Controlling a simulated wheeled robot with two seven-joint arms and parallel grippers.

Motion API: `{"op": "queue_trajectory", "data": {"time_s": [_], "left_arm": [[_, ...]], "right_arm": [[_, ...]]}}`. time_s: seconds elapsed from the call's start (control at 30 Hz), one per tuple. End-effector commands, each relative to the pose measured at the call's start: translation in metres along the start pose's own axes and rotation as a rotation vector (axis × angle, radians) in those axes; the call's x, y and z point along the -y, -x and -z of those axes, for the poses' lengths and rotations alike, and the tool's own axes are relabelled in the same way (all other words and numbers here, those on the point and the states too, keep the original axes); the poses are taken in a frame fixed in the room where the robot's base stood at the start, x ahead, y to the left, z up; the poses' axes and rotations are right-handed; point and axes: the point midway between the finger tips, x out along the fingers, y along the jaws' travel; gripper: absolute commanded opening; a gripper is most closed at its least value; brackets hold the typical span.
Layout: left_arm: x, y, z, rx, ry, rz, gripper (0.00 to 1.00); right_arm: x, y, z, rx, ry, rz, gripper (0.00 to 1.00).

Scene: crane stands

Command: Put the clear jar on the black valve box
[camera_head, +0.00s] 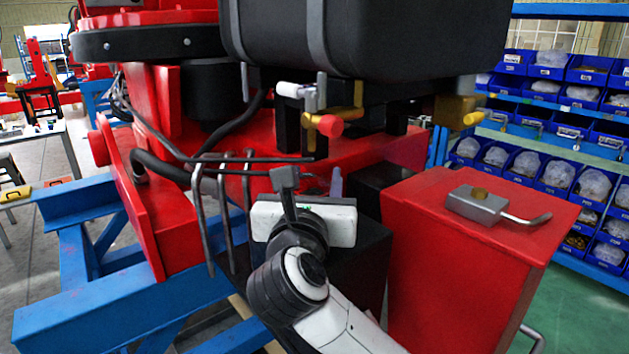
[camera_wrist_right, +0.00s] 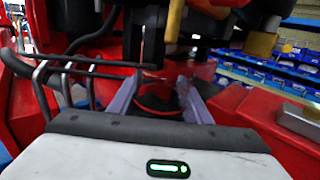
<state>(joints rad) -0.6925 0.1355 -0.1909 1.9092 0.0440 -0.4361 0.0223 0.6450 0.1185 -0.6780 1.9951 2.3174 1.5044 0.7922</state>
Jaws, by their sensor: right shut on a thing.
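My right gripper (camera_head: 311,182) reaches away from the camera over a black box (camera_head: 368,262), which I take for the valve box. In the right wrist view its two fingers (camera_wrist_right: 160,98) are shut on a see-through round thing (camera_wrist_right: 158,104), which looks like the clear jar. Red and black show through it, so its outline is faint. In the head view the wrist and gripper body mostly hide the jar. I cannot tell whether the jar touches the box below. My left gripper is not in view.
A red cabinet (camera_head: 450,260) stands right of the black box, with a grey metal latch (camera_head: 476,204) on top. Bent dark bars (camera_head: 225,200) stand close on the left. A big black tank (camera_head: 370,35) and a red-tipped valve (camera_head: 328,126) hang above and behind.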

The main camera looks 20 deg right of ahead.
Motion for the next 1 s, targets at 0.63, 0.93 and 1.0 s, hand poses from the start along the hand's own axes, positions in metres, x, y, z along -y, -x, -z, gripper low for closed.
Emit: {"op": "queue_trajectory", "data": {"time_s": [0.63,0.93,1.0], "left_arm": [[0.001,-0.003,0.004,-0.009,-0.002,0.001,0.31],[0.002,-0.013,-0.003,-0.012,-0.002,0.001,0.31],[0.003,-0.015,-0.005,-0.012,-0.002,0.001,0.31]], "right_arm": [[-0.001,0.007,0.001,-0.001,-0.001,-0.003,0.63],[-0.002,0.067,0.003,-0.004,-0.005,-0.006,0.63],[-0.001,0.082,0.003,-0.004,-0.005,-0.005,0.63]]}}
